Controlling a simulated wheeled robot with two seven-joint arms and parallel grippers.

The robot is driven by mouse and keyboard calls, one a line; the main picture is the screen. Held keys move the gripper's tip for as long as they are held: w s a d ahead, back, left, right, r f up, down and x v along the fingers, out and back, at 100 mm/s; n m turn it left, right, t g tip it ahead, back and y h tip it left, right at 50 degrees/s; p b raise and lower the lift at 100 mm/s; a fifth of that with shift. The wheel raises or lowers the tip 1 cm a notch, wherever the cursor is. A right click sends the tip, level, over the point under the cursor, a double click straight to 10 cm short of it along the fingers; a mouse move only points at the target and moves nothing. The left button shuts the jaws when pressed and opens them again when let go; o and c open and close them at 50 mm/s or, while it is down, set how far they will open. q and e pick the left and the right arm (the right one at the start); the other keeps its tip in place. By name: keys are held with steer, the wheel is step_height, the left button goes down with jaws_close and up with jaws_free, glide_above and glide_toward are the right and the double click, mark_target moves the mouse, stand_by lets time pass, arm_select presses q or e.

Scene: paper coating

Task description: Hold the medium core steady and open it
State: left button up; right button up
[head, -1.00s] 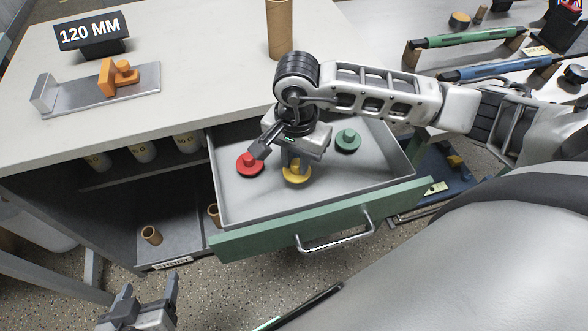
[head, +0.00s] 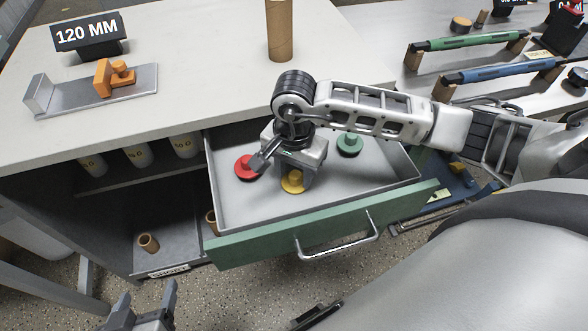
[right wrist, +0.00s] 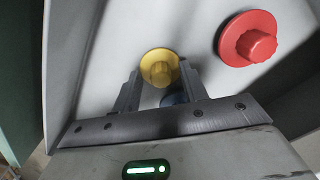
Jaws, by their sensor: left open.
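A tall brown cardboard tube (head: 280,32) stands upright on the worktop; its top is cut off by the frame. Shorter brown tubes stand in the cabinet below, one in the open (head: 149,242), another (head: 211,222) partly hidden by the drawer. No label shows which is the medium core. My right gripper (head: 282,168) is open, low in the open drawer over a yellow knobbed plug (head: 292,183). In the right wrist view its fingers stand either side of the yellow plug (right wrist: 160,68); contact is unclear. My left gripper (head: 146,300) is open and empty at bottom left.
The drawer (head: 412,168) also holds a red plug (head: 245,168) and a green plug (head: 349,145). A grey fixture with an orange clamp (head: 113,78) and a 120 MM sign (head: 86,33) stand on the worktop. Green and blue rollers (head: 470,40) lie at the right.

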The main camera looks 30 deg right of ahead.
mark_target(294, 176)
steer(key=shift+r+p, duration=0.35)
step_height(294, 176, up, 12)
steer(key=shift+f+b, duration=0.15)
steer(key=shift+b, duration=0.15)
